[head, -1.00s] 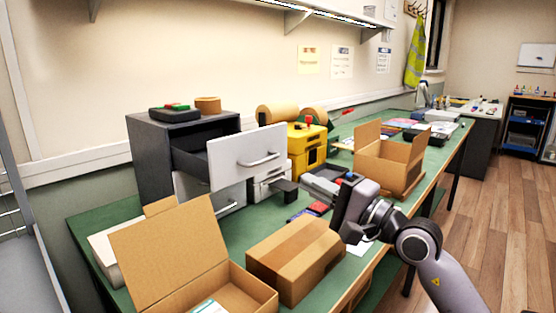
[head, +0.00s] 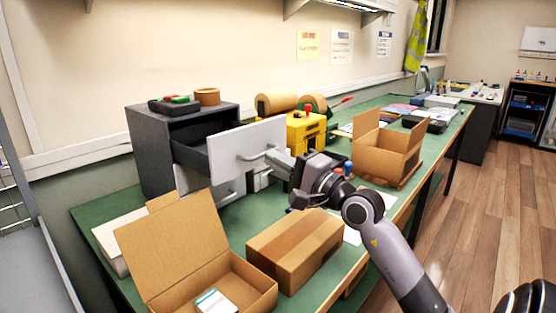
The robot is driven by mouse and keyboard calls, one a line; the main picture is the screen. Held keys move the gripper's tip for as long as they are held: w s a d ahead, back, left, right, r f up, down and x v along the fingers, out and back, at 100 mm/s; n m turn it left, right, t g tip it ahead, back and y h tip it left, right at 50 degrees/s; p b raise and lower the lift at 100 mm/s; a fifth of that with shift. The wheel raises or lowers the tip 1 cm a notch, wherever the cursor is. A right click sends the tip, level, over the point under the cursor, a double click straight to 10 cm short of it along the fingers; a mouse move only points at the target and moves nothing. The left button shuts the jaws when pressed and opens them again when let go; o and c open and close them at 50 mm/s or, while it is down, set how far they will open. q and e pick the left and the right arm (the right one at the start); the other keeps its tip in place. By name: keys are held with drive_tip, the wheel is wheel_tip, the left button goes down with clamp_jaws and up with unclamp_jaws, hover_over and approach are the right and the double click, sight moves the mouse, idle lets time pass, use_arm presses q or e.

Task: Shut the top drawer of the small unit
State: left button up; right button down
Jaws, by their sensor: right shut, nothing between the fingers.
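The small dark grey unit (head: 150,152) stands on the green bench against the wall. Its top drawer (head: 226,152) is pulled well out, with a light grey front, a bar handle and a dark inside. A lower drawer front (head: 229,189) shows partly below it. My right gripper (head: 278,158) is shut and empty, with its fingertips at the right part of the top drawer's front, by the handle. I cannot tell whether they touch it. My left gripper is not in view.
An open carton (head: 172,248) and a closed carton (head: 295,247) stand in front of the unit. A yellow case (head: 305,128) is behind my gripper, and another open box (head: 388,150) is to the right. A tape roll (head: 207,96) lies on the unit.

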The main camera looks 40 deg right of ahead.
drive_tip(key=w, duration=0.5)
drive_tip(key=w+b, duration=0.1)
drive_tip(key=w, duration=0.4)
drive_tip(key=w+a+b, duration=0.1)
drive_tip(key=w, duration=0.3)
drive_tip(key=shift+w+a, duration=0.1)
drive_tip(key=shift+w, duration=0.8)
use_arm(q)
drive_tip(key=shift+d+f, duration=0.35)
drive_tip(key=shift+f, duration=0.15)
use_arm(e)
drive_tip(key=shift+r, duration=0.25)
drive_tip(key=shift+r, duration=0.1)
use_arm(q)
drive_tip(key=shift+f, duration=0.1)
use_arm(e)
drive_tip(key=shift+s, duration=0.1)
